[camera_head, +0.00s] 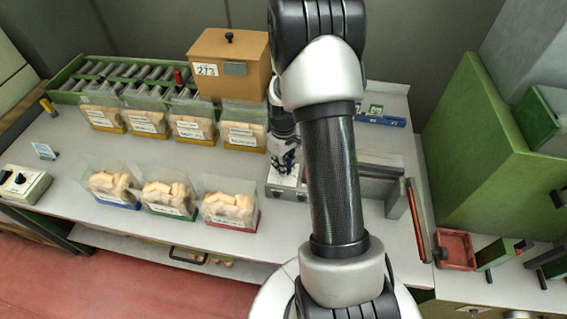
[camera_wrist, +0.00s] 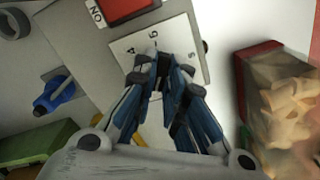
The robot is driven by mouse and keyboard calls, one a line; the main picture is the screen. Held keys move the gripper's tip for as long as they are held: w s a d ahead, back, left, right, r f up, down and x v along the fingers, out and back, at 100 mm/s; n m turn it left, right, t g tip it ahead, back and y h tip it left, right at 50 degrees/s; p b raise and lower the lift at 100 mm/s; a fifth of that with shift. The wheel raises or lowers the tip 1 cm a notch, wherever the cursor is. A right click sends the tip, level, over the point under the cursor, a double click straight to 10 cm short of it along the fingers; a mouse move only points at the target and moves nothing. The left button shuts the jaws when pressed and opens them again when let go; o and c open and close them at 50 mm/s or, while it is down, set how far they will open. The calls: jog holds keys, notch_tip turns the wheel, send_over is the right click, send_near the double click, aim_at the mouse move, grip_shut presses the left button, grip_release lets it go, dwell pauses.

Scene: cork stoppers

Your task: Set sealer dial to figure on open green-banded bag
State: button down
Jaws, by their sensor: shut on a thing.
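In the head view the green-banded bag (camera_head: 168,198) stands open and full of corks in the middle of the front row. The figure on its label is too small to read. The sealer (camera_head: 285,184) sits to its right, partly hidden behind my arm. In the wrist view the sealer's pale dial plate (camera_wrist: 186,40) carries several figures, a 4 among them. My gripper (camera_wrist: 163,66) points down at this plate, its fingertips closed around the dial knob, which they almost wholly hide. It also shows in the head view (camera_head: 287,165). The dial's setting cannot be read.
A blue-banded bag (camera_head: 113,188) and a red-banded bag (camera_head: 229,210) flank the green-banded one. Several yellow-banded bags (camera_head: 190,127) stand behind. A red switch (camera_wrist: 128,8) marked ON is beside the dial. A box (camera_head: 228,65) labelled 273 stands at the back.

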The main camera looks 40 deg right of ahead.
jog(key=m+p, duration=0.1)
jog(key=m, duration=0.4)
jog(key=shift+m, duration=0.3)
jog(key=m, duration=0.5)
jog(key=shift+m+p, duration=0.3)
jog(key=c, duration=1.6)
grip_release()
jog(key=shift+c, duration=0.2)
notch_tip(320, 180, up, 12)
jog(key=shift+r, duration=0.1)
